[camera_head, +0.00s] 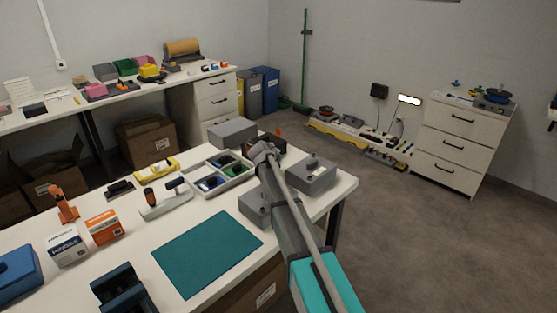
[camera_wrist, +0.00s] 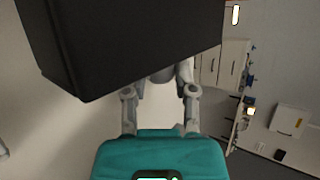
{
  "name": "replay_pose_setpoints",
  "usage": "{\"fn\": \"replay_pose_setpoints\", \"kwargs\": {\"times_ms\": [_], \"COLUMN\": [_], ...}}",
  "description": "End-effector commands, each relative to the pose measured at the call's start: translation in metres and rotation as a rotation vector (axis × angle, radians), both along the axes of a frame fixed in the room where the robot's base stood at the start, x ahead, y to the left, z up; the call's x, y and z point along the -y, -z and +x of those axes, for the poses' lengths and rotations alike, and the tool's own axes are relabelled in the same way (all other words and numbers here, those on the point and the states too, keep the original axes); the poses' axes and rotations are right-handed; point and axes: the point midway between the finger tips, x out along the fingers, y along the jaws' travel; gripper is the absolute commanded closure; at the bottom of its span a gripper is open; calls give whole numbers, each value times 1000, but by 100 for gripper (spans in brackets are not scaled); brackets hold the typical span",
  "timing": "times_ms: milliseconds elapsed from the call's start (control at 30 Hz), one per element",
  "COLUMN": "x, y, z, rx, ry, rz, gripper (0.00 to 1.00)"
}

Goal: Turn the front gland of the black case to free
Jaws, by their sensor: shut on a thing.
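The black case (camera_wrist: 125,45) fills the upper left of the wrist view. In the head view, the black case (camera_head: 278,143) is a small dark shape at the table's far edge, mostly hidden behind my arm. A grey rounded part, seemingly the front gland (camera_wrist: 162,76), shows at the case's lower edge between my fingers. My gripper (camera_wrist: 162,84) is shut on it, one finger on each side. The fingertips are partly hidden behind the case, and the gland's turn position cannot be made out. In the head view my gripper (camera_head: 260,150) reaches the case from the near side.
Grey boxes stand close by: one behind (camera_head: 232,132), one with a knob to the right (camera_head: 311,176), one beside my arm (camera_head: 254,208). A divided tray (camera_head: 236,183) lies left of my arm. A teal mat (camera_head: 208,252) is bare.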

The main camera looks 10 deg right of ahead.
Motion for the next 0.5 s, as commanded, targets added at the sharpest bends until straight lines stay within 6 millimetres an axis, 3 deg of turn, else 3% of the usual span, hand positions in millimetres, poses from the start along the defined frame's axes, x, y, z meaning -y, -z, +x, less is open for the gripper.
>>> {"fn": "replay_pose_setpoints", "kwargs": {"times_ms": [500], "x": [0], "y": [-1], "z": [3], "rx": [43], "ry": [0], "rz": [-58], "gripper": [100]}}
